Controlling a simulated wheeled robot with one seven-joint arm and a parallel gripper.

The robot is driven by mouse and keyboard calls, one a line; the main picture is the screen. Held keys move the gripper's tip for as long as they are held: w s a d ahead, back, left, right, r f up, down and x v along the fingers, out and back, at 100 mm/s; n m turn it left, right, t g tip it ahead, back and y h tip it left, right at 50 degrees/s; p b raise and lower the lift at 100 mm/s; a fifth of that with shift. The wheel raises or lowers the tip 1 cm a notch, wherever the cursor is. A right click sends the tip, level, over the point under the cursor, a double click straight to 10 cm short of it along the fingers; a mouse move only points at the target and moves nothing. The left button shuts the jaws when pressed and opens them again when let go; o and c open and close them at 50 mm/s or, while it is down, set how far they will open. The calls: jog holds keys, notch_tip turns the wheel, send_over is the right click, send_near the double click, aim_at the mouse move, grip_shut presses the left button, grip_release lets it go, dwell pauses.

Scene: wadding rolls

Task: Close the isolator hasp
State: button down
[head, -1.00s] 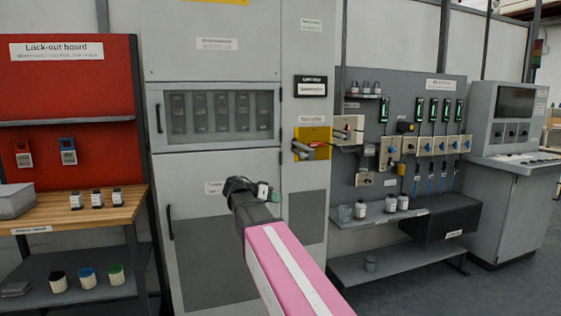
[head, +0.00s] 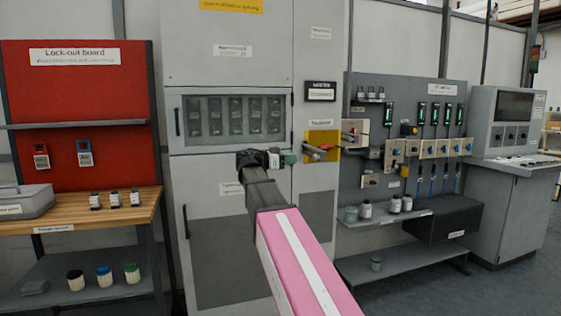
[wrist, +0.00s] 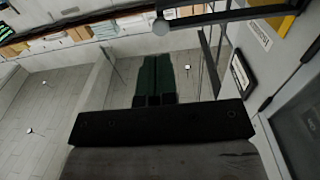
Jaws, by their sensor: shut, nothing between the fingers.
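The isolator's yellow plate (head: 333,139) is on the right part of the grey cabinet front, with a grey and reddish handle or hasp part (head: 314,150) sticking out. At this size I cannot tell the hasp from the handle or how far it stands open. My gripper (head: 290,158) is left of the plate and slightly lower in the head view, apparently apart from it. In the wrist view its two green fingers (wrist: 155,75) lie together, empty. The yellow plate (wrist: 285,20) shows there at the upper right, and a grey bar with a round end (wrist: 160,27) is beyond the fingertips.
A grey panel (head: 400,95) with switches and bottles stands right of the cabinet (head: 230,170). A red lock-out board (head: 75,110) and wooden bench (head: 70,212) are at the left. A black-framed sign (head: 321,91) is above the plate.

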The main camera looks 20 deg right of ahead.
jog(key=d, duration=0.6)
jog(key=shift+d, duration=0.25)
